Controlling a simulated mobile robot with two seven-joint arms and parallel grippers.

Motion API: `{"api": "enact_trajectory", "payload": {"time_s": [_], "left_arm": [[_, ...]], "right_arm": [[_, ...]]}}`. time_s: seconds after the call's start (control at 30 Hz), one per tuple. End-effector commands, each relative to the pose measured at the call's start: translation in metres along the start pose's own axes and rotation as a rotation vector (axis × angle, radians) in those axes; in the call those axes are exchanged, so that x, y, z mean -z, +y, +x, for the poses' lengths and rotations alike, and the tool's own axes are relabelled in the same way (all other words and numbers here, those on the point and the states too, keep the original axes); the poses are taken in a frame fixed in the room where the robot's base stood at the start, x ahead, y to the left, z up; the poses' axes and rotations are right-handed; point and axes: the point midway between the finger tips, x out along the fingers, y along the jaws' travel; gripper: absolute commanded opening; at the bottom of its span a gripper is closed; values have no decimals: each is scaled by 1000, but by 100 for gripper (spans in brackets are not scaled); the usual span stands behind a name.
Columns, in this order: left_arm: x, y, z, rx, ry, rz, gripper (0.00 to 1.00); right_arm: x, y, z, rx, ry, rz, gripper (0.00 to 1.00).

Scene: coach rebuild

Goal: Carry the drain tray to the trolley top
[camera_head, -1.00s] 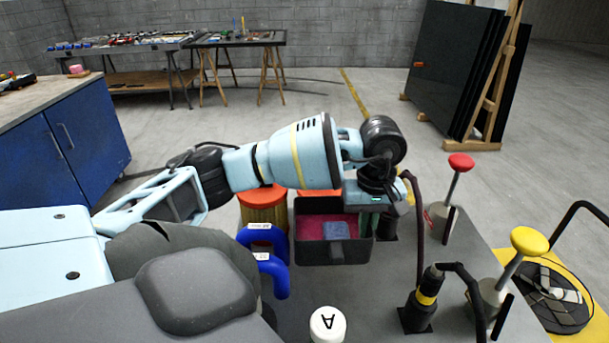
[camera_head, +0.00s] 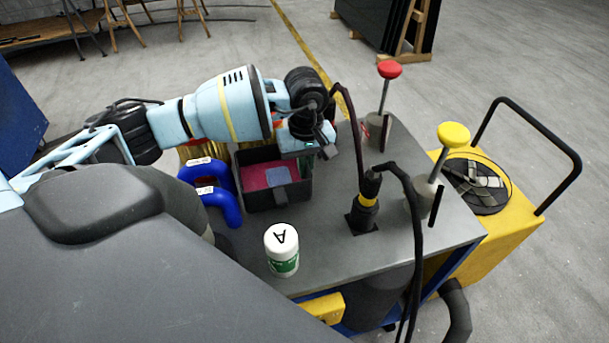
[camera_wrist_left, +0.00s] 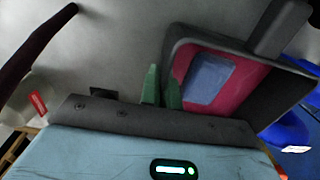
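The drain tray (camera_head: 273,199) is a dark open box with a red inside and a flat blue piece in it. It stands on the grey top (camera_head: 335,265) of a blue-framed unit. My left gripper (camera_head: 318,150) is at the tray's back right corner. In the left wrist view its green fingertips (camera_wrist_left: 162,92) sit close together, one on each side of the tray's wall (camera_wrist_left: 172,55), and look shut on it. The tray looks level, and no gap beneath it can be made out. My right gripper is not in view.
Blue handles (camera_head: 222,202) stand close at the tray's left, a white bottle marked A (camera_head: 281,252) in front. A black-yellow connector with cable (camera_head: 364,208), a red knob (camera_head: 389,69) and a yellow knob (camera_head: 453,135) are at right. Beyond is a yellow platform (camera_head: 506,230) with a black handle.

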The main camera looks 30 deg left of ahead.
Motion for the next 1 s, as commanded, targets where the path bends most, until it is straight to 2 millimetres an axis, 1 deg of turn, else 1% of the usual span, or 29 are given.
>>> {"api": "enact_trajectory", "payload": {"time_s": [0.2,0.3,0.57,0.7,0.73,0.87,0.9,1.0], "left_arm": [[0,0,24,1,-1,-2,0],[0,0,33,1,0,-1,0],[0,0,34,-1,0,0,0],[0,0,38,0,-1,0,0],[0,0,39,1,-1,0,6],[0,0,38,1,-1,0,23],[0,0,38,1,-1,0,25],[0,0,38,1,-1,0,25]], "right_arm": [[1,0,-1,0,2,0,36],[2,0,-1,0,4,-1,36],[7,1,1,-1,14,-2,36],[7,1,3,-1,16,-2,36],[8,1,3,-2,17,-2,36],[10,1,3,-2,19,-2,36],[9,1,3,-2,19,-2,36],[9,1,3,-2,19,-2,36]]}}
